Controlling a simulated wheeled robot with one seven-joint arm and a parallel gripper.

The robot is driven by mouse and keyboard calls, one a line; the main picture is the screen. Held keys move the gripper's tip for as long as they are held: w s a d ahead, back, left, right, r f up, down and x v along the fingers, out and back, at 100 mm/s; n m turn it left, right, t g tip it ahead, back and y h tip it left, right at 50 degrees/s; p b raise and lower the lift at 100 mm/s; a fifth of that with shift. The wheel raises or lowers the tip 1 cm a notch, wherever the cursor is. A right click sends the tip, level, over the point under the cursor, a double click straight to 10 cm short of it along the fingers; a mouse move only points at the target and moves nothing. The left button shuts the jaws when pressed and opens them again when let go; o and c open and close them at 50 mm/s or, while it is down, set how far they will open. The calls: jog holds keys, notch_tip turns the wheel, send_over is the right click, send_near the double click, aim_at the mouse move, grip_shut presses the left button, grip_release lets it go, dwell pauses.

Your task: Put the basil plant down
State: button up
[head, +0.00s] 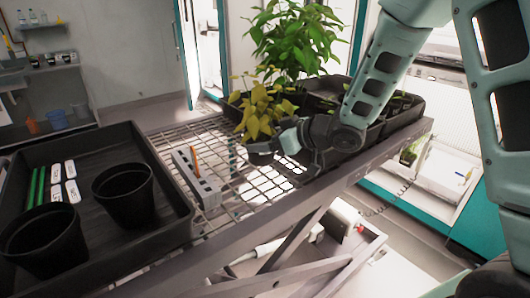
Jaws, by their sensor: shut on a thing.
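My gripper (268,152) is low over the wire-mesh bench top (225,140), at the near left end of the dark tray at the back. It is shut on the basil plant (259,112), whose yellow-green leaves stand up just above and behind the fingers. The plant looks upright. Its pot is mostly hidden by the gripper, and I cannot tell whether its bottom touches the mesh.
A tall green leafy plant (298,40) stands behind, by a dark tray (408,118) with seedlings. At left, a black tray (165,236) holds two empty pots, labels and green sticks. A grey power strip (197,180) lies on the mesh. Bare mesh lies between.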

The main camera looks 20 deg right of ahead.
aim_at(267, 154)
jog(key=shift+f, duration=1.9)
jog(key=shift+f, duration=0.2)
jog(key=o, duration=1.2)
jog(key=shift+r, duration=0.15)
